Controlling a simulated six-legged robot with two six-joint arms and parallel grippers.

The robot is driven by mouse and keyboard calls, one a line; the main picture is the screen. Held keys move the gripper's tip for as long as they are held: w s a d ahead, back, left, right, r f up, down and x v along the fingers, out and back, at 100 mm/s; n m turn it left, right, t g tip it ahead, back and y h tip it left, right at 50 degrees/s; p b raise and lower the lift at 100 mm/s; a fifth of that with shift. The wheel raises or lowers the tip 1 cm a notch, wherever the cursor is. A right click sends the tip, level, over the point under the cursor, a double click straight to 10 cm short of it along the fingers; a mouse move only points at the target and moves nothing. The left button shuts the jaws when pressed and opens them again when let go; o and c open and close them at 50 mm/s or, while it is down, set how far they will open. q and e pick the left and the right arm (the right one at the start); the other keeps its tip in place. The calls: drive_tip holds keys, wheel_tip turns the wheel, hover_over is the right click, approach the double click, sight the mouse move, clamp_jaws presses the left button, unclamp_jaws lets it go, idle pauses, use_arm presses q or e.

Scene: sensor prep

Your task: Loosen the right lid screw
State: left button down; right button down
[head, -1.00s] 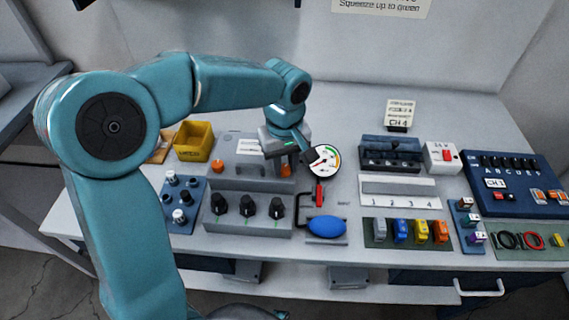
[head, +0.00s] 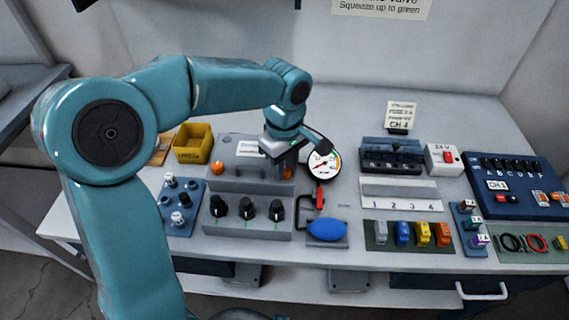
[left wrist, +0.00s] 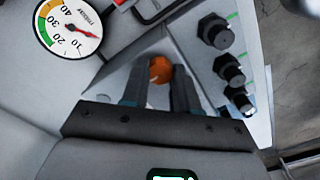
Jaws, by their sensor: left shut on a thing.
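The right lid screw is an orange knob (head: 287,173) at the right of a grey box with a lid (head: 240,150). It also shows in the left wrist view (left wrist: 159,69), between the two dark fingers. My left gripper (head: 288,159) is over the right end of the box, its jaws shut on this screw. In the left wrist view the gripper (left wrist: 158,84) has one finger on each side of the knob. The left lid screw (head: 217,169), also orange, is free at the box's other end. My right gripper is not in view.
A round gauge (head: 322,164) stands close right of my gripper, partly covered by it. Black knobs (head: 248,209) line the box's front. A red-handled lever (head: 319,197) and blue bulb (head: 327,230) are to the right. A yellow bin (head: 193,143) stands at the back left.

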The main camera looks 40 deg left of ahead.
use_arm(q)
drive_tip(key=c, duration=0.8)
unclamp_jaws()
drive_tip(key=shift+c, duration=0.2)
wheel_tip(320, 180, up, 16)
drive_tip(key=p, duration=0.2)
drive_tip(key=shift+r+p, duration=0.2)
drive_tip(key=shift+p, duration=0.2)
